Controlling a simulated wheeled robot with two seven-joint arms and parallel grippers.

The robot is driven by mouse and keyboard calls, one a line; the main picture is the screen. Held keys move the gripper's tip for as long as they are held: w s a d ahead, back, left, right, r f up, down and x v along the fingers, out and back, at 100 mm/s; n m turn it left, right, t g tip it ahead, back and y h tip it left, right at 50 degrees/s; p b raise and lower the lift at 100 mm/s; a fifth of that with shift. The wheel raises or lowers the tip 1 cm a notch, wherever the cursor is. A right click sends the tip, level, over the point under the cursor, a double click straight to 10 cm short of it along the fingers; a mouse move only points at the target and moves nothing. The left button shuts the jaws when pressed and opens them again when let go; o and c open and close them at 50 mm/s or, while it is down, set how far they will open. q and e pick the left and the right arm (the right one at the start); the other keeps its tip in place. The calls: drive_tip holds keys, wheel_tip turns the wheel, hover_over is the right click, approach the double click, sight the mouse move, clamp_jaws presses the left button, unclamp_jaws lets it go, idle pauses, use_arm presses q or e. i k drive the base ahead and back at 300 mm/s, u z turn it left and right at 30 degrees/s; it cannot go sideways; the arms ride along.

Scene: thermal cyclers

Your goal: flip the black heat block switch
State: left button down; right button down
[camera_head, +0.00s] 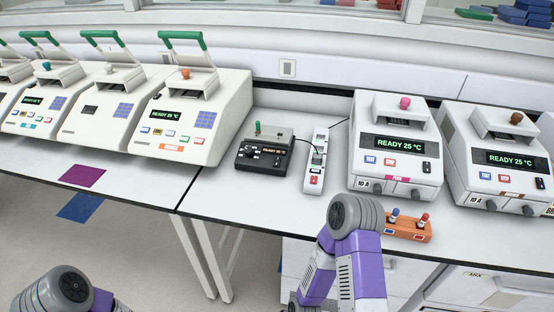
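The black heat block (262,161) sits on the white bench near the middle, left of a white power strip. It has a grey top with a green-topped piece standing on it, and a small lit display on its dark front. Small dark and white controls show on its front, too small to tell which is the switch. My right arm shows at the bottom centre, below and right of the block and apart from it. My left arm shows only at the bottom left corner. Neither gripper is in view.
The power strip (316,166) has a red switch. White cyclers (192,118) with green handles stand left. Two white units (395,150) stand right, reading READY 25 °C. An orange rack (408,228) is beside my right arm. Bench before the block is clear.

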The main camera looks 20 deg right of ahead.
sight(277, 160)
drive_tip(key=u, duration=1.55)
drive_tip(key=i, duration=0.7)
drive_tip(key=z, duration=3.15)
